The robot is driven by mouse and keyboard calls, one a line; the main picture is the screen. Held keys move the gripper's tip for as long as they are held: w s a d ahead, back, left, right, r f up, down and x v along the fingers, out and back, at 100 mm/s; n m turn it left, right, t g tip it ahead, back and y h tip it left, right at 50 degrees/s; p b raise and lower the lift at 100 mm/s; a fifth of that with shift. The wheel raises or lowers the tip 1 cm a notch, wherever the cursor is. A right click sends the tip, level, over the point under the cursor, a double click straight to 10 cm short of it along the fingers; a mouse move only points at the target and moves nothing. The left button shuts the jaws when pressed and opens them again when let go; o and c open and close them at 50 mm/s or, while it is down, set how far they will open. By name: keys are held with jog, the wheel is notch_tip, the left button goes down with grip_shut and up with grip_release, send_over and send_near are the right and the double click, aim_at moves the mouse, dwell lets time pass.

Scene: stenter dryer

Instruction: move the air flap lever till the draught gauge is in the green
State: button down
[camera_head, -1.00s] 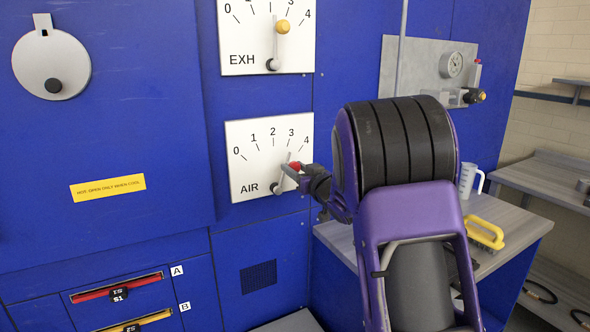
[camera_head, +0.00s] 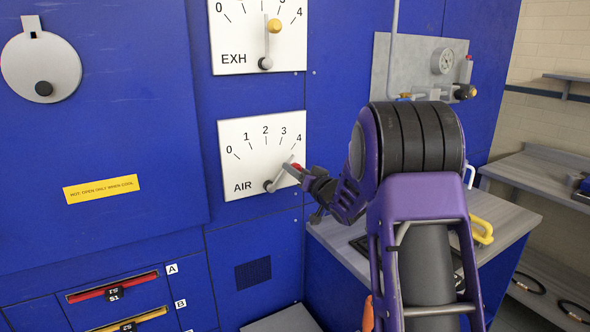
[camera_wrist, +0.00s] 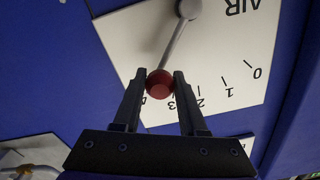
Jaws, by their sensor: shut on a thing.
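The air flap lever (camera_head: 279,176) is a grey arm with a red knob (camera_wrist: 159,84), on the white AIR scale plate (camera_head: 240,150). It leans up and to the right, pointing near the 4. My gripper (camera_wrist: 160,83) is shut on the red knob, with one finger on each side. In the head view my wrist partly covers the knob. A round dial (camera_head: 445,61), which looks like the draught gauge, sits on a grey panel (camera_head: 397,62) at upper right. Its needle and any green band are too small to read.
Above is the EXH plate (camera_head: 233,35) with a yellow-knobbed lever (camera_head: 274,26). A side bench (camera_head: 505,216) with a yellow-handled item (camera_head: 482,231) stands right of my arm. Red and yellow handled slots, A and B, lie at lower left.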

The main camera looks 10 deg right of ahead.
jog(key=shift+c, duration=2.3)
grip_release()
jog(key=shift+f, duration=0.1)
jog(key=shift+s, duration=0.1)
jog(key=v, duration=1.7)
